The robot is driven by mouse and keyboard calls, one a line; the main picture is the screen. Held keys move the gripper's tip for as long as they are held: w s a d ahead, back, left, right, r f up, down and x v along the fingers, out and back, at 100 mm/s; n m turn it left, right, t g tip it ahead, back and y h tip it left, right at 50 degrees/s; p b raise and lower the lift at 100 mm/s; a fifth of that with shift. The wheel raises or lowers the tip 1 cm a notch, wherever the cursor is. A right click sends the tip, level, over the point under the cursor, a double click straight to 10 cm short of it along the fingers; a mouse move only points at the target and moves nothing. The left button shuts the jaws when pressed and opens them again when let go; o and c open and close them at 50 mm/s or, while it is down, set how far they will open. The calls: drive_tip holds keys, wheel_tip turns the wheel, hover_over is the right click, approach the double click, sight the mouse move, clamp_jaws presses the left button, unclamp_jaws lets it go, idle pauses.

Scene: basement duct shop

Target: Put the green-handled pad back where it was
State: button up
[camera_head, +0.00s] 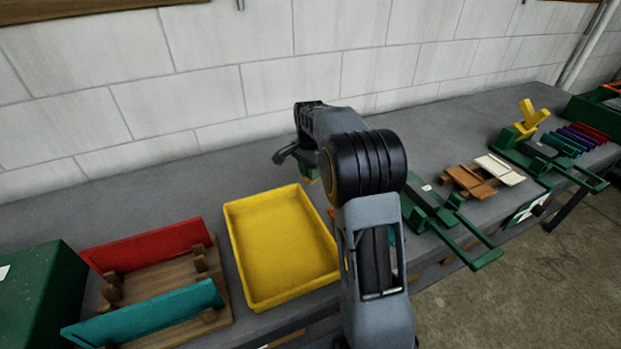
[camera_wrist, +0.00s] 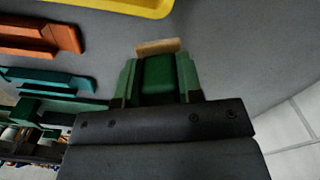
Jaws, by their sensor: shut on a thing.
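My gripper (camera_head: 296,160) is over the grey bench, behind the right rear corner of the yellow tray. It is shut on the green-handled pad (camera_head: 309,172), of which only a small green piece shows below the jaws in the head view. In the wrist view the green handle of the pad (camera_wrist: 158,76) sits between the fingers, with a tan block (camera_wrist: 158,47) at its far end. Whether the pad touches the bench I cannot tell. The place it came from cannot be told from these frames.
The yellow tray (camera_head: 230,220) looks empty. Left of it a wooden rack (camera_head: 165,285) holds a red board (camera_head: 145,246) and a teal board (camera_head: 150,314). Right of my arm lie green tools (camera_head: 430,207), a brown piece (camera_head: 470,180) and a cream piece (camera_head: 500,169). A block wall stands behind.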

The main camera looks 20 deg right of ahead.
drive_tip(key=shift+w+d+f, duration=0.1)
drive_tip(key=shift+d+f, duration=0.15)
drive_tip(key=shift+f, duration=0.05)
drive_tip(key=shift+w+d+f, duration=0.1)
drive_tip(key=shift+f, duration=1.6)
drive_tip(key=shift+f, duration=0.2)
drive_tip(key=o, duration=0.8)
